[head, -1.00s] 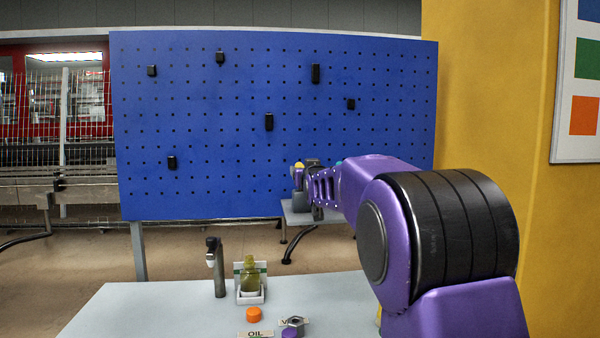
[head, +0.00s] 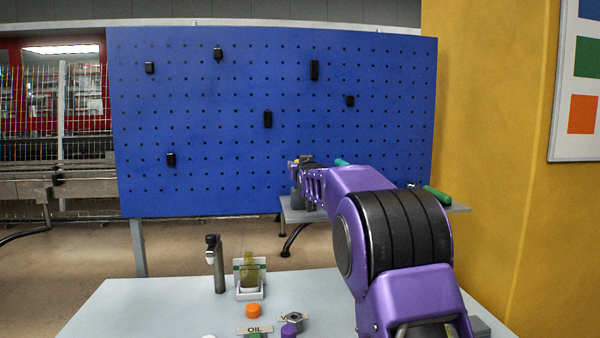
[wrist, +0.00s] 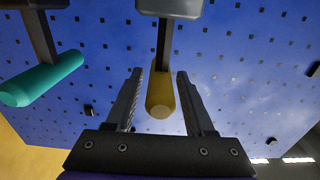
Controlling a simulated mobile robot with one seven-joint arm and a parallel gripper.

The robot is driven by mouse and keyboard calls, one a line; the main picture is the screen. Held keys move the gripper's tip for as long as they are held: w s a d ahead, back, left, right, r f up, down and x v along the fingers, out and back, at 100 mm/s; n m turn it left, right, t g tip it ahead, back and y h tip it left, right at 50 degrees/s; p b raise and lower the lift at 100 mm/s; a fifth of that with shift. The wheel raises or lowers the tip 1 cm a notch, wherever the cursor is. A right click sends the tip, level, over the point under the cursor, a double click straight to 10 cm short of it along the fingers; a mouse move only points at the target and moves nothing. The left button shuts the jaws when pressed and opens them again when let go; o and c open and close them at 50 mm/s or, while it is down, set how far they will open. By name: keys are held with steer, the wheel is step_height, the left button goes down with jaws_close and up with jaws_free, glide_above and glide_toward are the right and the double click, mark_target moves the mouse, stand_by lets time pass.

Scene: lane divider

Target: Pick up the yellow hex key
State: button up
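The yellow hex key (wrist: 160,94) shows in the wrist view as a yellow handle on a dark, thin shank that runs up to a grey block. My gripper (wrist: 160,72) is open, with one finger on each side of the yellow handle and a visible gap on both sides. In the head view my gripper (head: 303,163) is at the left end of a grey shelf before the blue board. Only a small spot of yellow shows beside it there; the rest of the key is hidden.
A teal-handled tool (wrist: 42,78) hangs beside the yellow one in the wrist view. A green handle (head: 437,195) lies at the shelf's (head: 460,209) right end. The blue pegboard (head: 200,130) stands behind. A table (head: 150,305) with a bottle and small parts is in front.

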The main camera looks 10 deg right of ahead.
jaws_close()
steer(key=shift+r, duration=0.1)
